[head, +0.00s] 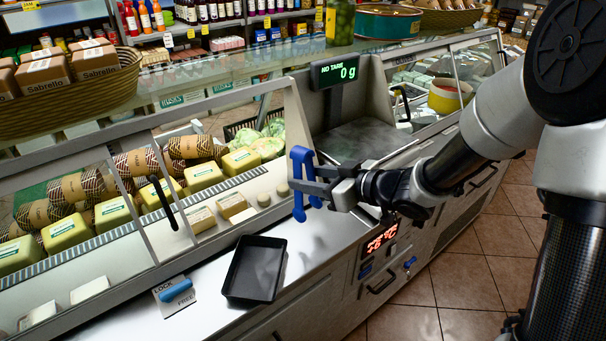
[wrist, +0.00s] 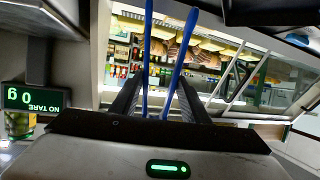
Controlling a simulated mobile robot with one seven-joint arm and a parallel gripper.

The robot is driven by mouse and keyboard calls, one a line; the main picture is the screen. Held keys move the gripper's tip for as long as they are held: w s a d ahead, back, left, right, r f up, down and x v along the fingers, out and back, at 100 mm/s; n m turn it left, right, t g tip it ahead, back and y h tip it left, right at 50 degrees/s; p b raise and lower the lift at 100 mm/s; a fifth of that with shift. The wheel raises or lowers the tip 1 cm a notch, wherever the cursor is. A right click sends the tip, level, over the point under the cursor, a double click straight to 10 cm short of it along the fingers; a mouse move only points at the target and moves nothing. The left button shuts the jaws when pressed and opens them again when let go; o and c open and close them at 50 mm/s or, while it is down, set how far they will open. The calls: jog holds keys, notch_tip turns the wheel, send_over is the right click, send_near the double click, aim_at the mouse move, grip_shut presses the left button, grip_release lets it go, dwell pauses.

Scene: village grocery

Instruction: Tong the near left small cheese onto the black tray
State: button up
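My gripper (head: 325,183) is shut on blue tongs (head: 299,184), held upright above the counter in front of the display case. In the wrist view the two blue arms of the tongs (wrist: 167,70) stand between my dark fingers. The black tray (head: 229,294) lies empty on the counter, below and left of my gripper.
The slanted glass case (head: 140,215) has metal frames and a black handle (head: 163,203). Labelled yellow cheeses (head: 203,177) and smaller blocks (head: 231,205) fill its shelves. A scale display (head: 334,71) reads 0 g.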

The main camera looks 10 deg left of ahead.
jog(key=shift+w+a+f+b, duration=1.55)
jog(key=shift+w+a+b, duration=0.75)
jog(key=shift+w+a, duration=3.25)
jog(key=shift+s+a+f+b, duration=0.15)
jog(key=shift+f+b, duration=1.35)
jog(key=shift+f, duration=0.15)
jog(key=shift+s+a+f+b, duration=0.1)
jog(key=shift+a+f+b, duration=0.05)
jog(key=shift+f+b, duration=1.45)
jog(key=shift+s+a+f+b, duration=0.15)
jog(key=shift+f+b, duration=1.3)
jog(key=shift+f, duration=0.25)
jog(key=c, duration=0.6)
jog(key=shift+c, duration=0.2)
jog(key=shift+r, duration=0.15)
